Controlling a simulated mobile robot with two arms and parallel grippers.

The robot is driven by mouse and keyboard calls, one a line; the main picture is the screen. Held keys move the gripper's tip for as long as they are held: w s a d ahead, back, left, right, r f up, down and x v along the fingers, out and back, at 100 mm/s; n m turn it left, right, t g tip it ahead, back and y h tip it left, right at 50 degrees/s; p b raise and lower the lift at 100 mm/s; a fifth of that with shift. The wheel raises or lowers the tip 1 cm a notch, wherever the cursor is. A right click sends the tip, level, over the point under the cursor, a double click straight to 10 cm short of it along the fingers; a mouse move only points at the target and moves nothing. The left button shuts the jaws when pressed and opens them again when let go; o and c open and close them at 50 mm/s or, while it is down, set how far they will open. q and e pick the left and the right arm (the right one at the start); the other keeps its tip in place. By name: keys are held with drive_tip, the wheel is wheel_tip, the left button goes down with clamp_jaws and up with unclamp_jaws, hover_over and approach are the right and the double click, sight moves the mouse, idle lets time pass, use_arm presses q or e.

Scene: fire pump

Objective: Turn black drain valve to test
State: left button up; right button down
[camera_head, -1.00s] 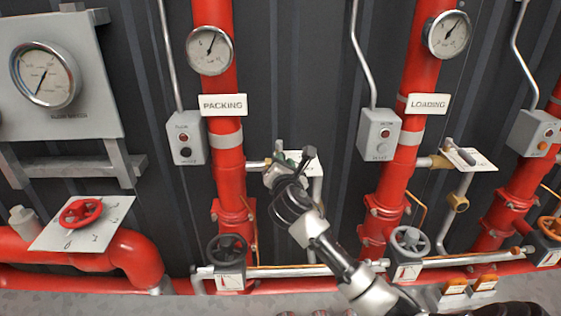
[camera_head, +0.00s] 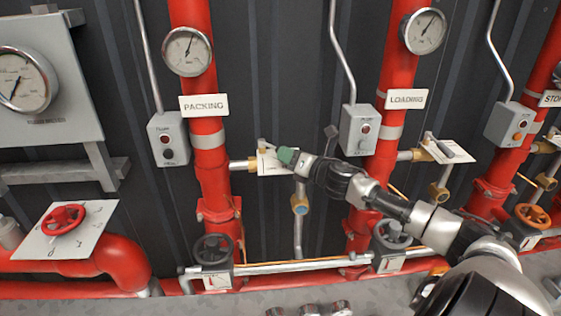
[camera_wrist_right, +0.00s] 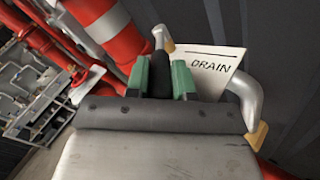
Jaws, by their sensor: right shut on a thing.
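The white DRAIN plate (camera_wrist_right: 215,62) shows behind my right gripper in the wrist view. The black valve handle (camera_wrist_right: 158,40) stands between the green finger pads. My right gripper (camera_wrist_right: 160,78) is shut on this handle. In the head view the right gripper (camera_head: 288,156) is at the white plate (camera_head: 268,165) beside the red PACKING pipe. The handle is hidden there by the gripper. My left gripper is not in view.
A PACKING sign (camera_head: 204,105) and a gauge (camera_head: 187,51) are on the red pipe above. A black handwheel (camera_head: 213,249) sits below left. The LOADING pipe (camera_head: 385,140) stands to the right. A red handwheel (camera_head: 63,219) is at far left.

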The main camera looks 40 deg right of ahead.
drive_tip(key=shift+d+n+y, duration=0.25)
drive_tip(key=shift+n+y, duration=0.05)
drive_tip(key=shift+y, duration=0.2)
drive_tip(key=c, duration=1)
unclamp_jaws()
drive_tip(key=shift+o, duration=0.2)
drive_tip(key=shift+s+d+f+b, duration=0.1)
drive_tip(key=shift+s+b, duration=0.2)
drive_tip(key=shift+s, duration=0.1)
drive_tip(key=shift+s+d+f+b, duration=0.1)
drive_tip(key=shift+s+b, duration=0.15)
drive_tip(key=shift+s, duration=0.1)
drive_tip(key=s+d, duration=0.1)
drive_tip(key=s, duration=0.8)
drive_tip(key=shift+d+r+b, duration=0.2)
drive_tip(key=shift+d+b, duration=0.05)
drive_tip(key=shift+b, duration=0.2)
